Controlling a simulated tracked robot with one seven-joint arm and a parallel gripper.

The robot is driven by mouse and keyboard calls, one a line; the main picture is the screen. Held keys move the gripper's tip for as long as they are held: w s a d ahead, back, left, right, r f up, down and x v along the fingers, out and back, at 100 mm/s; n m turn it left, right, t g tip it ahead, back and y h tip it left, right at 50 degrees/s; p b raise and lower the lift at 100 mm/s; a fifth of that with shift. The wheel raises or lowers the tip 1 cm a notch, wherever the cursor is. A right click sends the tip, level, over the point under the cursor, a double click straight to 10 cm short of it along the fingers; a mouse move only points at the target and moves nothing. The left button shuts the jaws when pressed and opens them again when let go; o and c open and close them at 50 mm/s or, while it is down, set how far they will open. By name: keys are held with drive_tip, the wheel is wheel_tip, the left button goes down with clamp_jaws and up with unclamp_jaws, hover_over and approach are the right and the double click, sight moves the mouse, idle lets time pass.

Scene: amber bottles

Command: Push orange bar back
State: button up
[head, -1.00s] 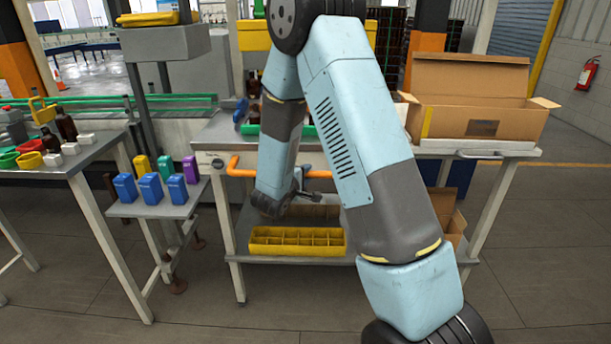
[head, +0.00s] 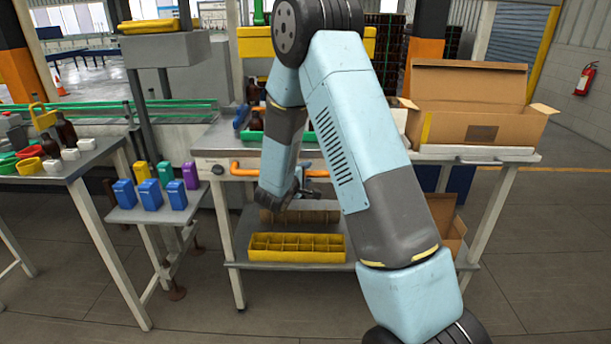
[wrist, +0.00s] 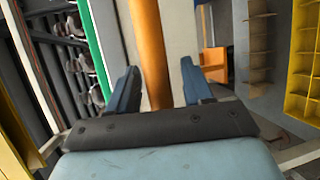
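The orange bar (head: 246,173) runs along the front of the middle workbench, just under its top. My forearm hides its middle, and a short piece shows to the right of the arm. In the wrist view the orange bar (wrist: 152,48) runs upright in the picture between the two blue fingers of my gripper (wrist: 160,78). The fingers are apart, with a gap to the right of the bar. I cannot tell whether the left finger or the palm touches it.
A yellow divided tray (head: 297,254) sits on the lower shelf under the bar. A cardboard box (head: 470,118) stands open on the benchtop at right. A small side table (head: 150,213) with several coloured containers stands at left. A green tray holds bottles on the bench.

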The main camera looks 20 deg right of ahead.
drive_tip(key=v, duration=1.4)
drive_tip(key=shift+f, duration=0.1)
drive_tip(key=s+d+r+m+g, duration=0.8)
drive_tip(key=s+d+r+g, duration=0.2)
drive_tip(key=s+d+r, duration=0.4)
drive_tip(key=s+a+r+m+t+y, duration=0.1)
drive_tip(key=s+a+r+y, duration=0.2)
drive_tip(key=s+y, duration=0.2)
drive_tip(key=s+a+r+m+t+y, duration=0.1)
drive_tip(key=s+a+r+t+y, duration=0.1)
drive_tip(key=s, duration=0.9)
drive_tip(key=shift+a+r+m+t+y, duration=0.3)
drive_tip(key=shift+a+r+y, duration=0.4)
drive_tip(key=shift+r+y, duration=0.8)
